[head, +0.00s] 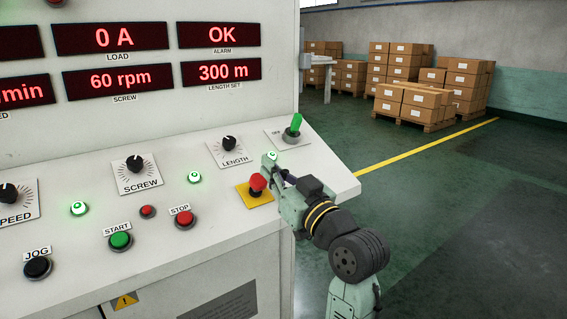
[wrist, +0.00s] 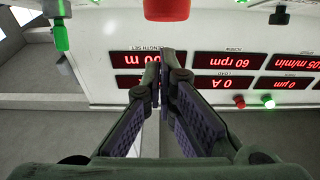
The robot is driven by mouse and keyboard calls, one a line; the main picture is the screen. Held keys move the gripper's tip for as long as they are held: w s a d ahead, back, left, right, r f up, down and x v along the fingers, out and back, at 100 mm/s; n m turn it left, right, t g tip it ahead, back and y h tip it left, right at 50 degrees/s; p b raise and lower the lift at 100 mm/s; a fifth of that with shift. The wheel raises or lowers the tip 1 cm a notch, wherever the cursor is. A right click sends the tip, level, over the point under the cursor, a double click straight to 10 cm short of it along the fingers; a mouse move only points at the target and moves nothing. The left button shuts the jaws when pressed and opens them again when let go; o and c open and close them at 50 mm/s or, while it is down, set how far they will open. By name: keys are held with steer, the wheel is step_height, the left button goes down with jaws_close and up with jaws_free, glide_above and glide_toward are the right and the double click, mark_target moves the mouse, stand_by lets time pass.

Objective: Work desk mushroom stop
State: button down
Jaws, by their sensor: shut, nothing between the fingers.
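The red mushroom stop (head: 257,182) sits on a yellow square plate at the right front of the sloped desk. In the wrist view, a red cap (wrist: 167,8) shows at the top edge, partly cut off, beyond the fingertips. My gripper (head: 269,160) is shut and empty, just behind and to the right of the mushroom stop in the head view. Its closed fingers also show in the wrist view (wrist: 164,60). I cannot tell whether a finger touches the red cap.
A green switch (head: 295,125) and the LENGTH knob (head: 229,143) are close behind my gripper. The STOP button (head: 184,217), START button (head: 121,240) and SCREW knob (head: 135,163) lie to the left. Boxes on pallets (head: 415,98) stand far back; the floor right is clear.

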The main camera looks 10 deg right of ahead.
mark_target(259, 174)
steer(key=shift+w+a+f, duration=0.1)
steer(key=shift+w+f, duration=0.1)
steer(key=shift+f, duration=0.2)
steer(key=shift+w+a+f, duration=0.1)
steer(key=shift+w+f, duration=0.05)
steer(key=shift+f, duration=0.25)
steer(key=shift+w+a+f+b, duration=0.15)
steer(key=shift+w+f+b, duration=0.05)
steer(key=shift+f+b, duration=0.35)
steer(key=shift+w+a+f+b, duration=0.15)
steer(key=shift+w+f+b, duration=0.05)
steer(key=shift+f+b, duration=0.35)
steer(key=shift+r, duration=0.1)
